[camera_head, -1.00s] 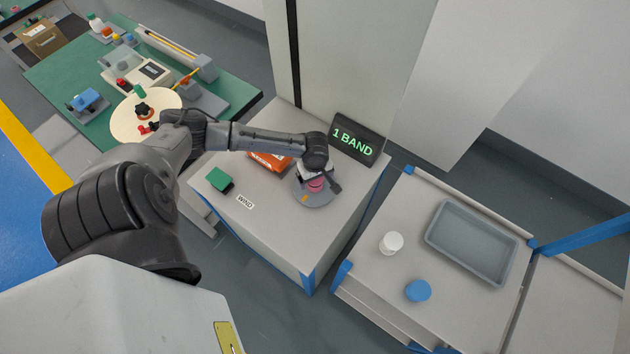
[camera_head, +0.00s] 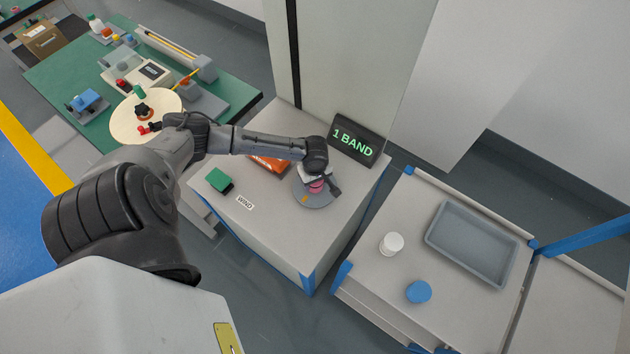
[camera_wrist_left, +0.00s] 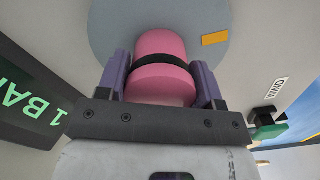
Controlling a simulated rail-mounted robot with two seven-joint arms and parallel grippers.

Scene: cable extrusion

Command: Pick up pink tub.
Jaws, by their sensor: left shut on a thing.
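The pink tub (camera_wrist_left: 160,82) has a dark band around its middle and sits between the two fingers of my left gripper (camera_wrist_left: 162,80) in the left wrist view. The gripper is shut on it. In the head view the pink tub (camera_head: 317,187) shows only in part below my left gripper (camera_head: 319,184), over the round grey disc (camera_head: 313,200) on the light cabinet top. The wrist view shows the grey disc (camera_wrist_left: 108,30) behind the tub. I cannot tell whether the tub touches the disc. My right gripper is not in view.
A display reading "1 BAND" (camera_head: 355,140) stands close behind the gripper. An orange box (camera_head: 268,164), a green block (camera_head: 219,179) and a "WIND" label (camera_head: 245,202) are on the cabinet. A trolley at right holds a grey tray (camera_head: 440,242), a white tub (camera_head: 391,243) and a blue tub (camera_head: 418,291).

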